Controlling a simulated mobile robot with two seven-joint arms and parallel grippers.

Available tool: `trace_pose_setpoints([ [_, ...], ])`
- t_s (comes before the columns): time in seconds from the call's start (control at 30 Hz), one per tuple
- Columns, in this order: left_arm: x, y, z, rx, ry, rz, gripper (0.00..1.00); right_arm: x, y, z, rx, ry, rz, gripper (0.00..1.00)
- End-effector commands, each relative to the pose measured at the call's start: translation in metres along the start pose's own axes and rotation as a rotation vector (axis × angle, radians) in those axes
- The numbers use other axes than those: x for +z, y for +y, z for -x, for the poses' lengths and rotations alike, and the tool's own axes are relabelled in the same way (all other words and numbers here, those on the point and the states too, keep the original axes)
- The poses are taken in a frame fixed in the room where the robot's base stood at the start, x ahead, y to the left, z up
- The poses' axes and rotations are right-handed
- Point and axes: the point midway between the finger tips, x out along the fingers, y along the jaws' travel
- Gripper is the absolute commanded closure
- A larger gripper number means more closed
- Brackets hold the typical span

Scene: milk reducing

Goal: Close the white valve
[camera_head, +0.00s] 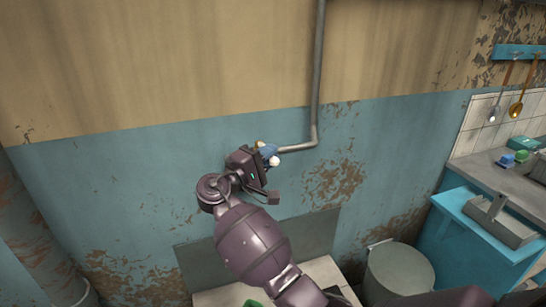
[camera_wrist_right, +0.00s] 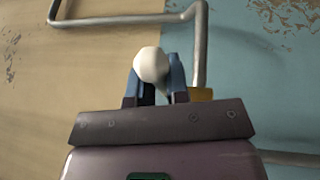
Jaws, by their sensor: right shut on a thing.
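The white valve (camera_wrist_right: 151,64) shows as a rounded white knob between the two blue fingers of my right gripper (camera_wrist_right: 159,88) in the right wrist view. The fingers are shut on it. In the head view my right gripper (camera_head: 268,152) is at the wall, at the left end of a grey pipe (camera_head: 297,148). Only a small white part of the valve (camera_head: 274,161) shows there beside the blue fingers. A brass-coloured fitting (camera_wrist_right: 201,94) sits on the pipe just right of the fingers in the wrist view. My left gripper is not in view.
The pipe runs up the wall (camera_head: 400,140) from a bend right of my gripper. Below right stand a grey round bin (camera_head: 398,268) and a blue cabinet (camera_head: 465,240). A counter (camera_head: 490,172) with small items is at the far right. The wall left of my arm is clear.

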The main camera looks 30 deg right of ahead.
Motion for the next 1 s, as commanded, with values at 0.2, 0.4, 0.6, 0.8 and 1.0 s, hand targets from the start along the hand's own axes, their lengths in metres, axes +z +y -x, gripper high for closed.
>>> trace_pose_setpoints([
  [0.2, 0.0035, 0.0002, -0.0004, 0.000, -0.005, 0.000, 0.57, -0.0016, -0.0005, 0.0028, -0.004, -0.040, 0.009, 1.00],
  [0.4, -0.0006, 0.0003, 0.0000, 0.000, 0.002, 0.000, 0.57, -0.0016, 0.0003, 0.0032, -0.004, -0.047, 0.010, 1.00],
  [0.6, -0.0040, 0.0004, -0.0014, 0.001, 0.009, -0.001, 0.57, -0.0015, 0.0005, 0.0030, -0.004, -0.046, 0.009, 1.00],
  [0.8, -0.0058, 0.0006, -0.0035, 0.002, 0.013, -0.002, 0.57, -0.0015, 0.0007, 0.0029, -0.003, -0.046, 0.009, 0.75],
  [1.0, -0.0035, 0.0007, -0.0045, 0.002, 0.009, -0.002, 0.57, -0.0017, 0.0007, 0.0044, -0.004, -0.045, 0.008, 0.75],
])
